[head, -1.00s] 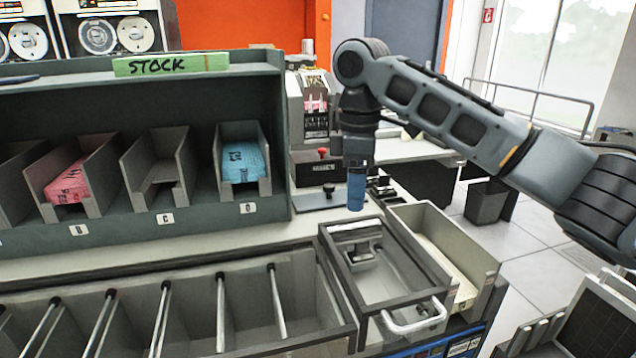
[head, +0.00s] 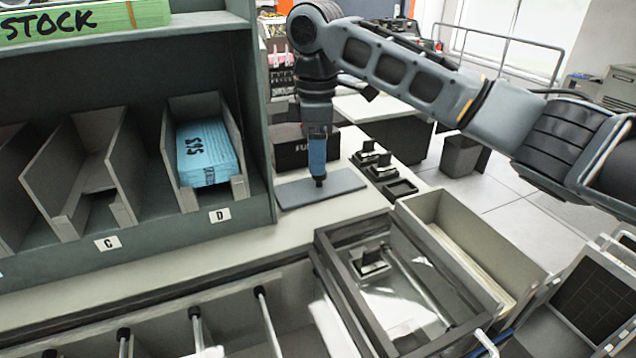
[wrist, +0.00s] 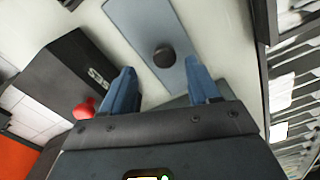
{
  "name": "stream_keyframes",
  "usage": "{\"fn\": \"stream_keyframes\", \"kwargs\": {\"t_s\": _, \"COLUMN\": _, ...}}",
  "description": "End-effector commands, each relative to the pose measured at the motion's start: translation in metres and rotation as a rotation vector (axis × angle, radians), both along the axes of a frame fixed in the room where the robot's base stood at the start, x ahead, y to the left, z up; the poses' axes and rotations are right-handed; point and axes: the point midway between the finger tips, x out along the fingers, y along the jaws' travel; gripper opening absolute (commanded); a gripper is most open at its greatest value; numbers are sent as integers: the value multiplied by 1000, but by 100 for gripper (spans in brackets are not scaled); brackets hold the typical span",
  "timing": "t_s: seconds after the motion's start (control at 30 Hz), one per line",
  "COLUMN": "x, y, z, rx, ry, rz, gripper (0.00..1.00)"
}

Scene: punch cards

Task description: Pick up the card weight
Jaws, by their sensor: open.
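A flat blue-grey plate (head: 345,184) with a dark round knob lies on the counter right of the stock rack; it looks like the card weight. In the wrist view the plate (wrist: 138,22) is partly hidden by my gripper, and its knob (wrist: 163,57) shows just beyond the gap between my fingertips. My gripper (head: 319,176) points down over the plate in the head view and covers much of the knob. My gripper (wrist: 162,80) is open with blue fingers apart and nothing visibly held. I cannot tell the remaining height over the knob.
A black box (head: 292,150) with a red knob (wrist: 85,108) stands close behind the plate. Small black blocks (head: 383,166) sit to the right. The stock rack (head: 262,205) is at left. An open tray (head: 330,240) holding a handled block (head: 371,262) is in front.

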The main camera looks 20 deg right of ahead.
Motion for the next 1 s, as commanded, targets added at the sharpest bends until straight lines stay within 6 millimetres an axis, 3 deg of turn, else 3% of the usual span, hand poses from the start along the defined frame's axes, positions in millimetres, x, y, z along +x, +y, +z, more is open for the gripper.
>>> {"fn": "stream_keyframes", "kwargs": {"t_s": 0.3, "x": -7, "y": -2, "z": -39, "rx": 0, "ry": 1, "rz": 0, "gripper": 61}}
{"fn": "stream_keyframes", "kwargs": {"t_s": 0.6, "x": -7, "y": -2, "z": -44, "rx": 1, "ry": 0, "rz": 0, "gripper": 60}}
{"fn": "stream_keyframes", "kwargs": {"t_s": 1.0, "x": -7, "y": -2, "z": -43, "rx": 0, "ry": 0, "rz": 0, "gripper": 21}}
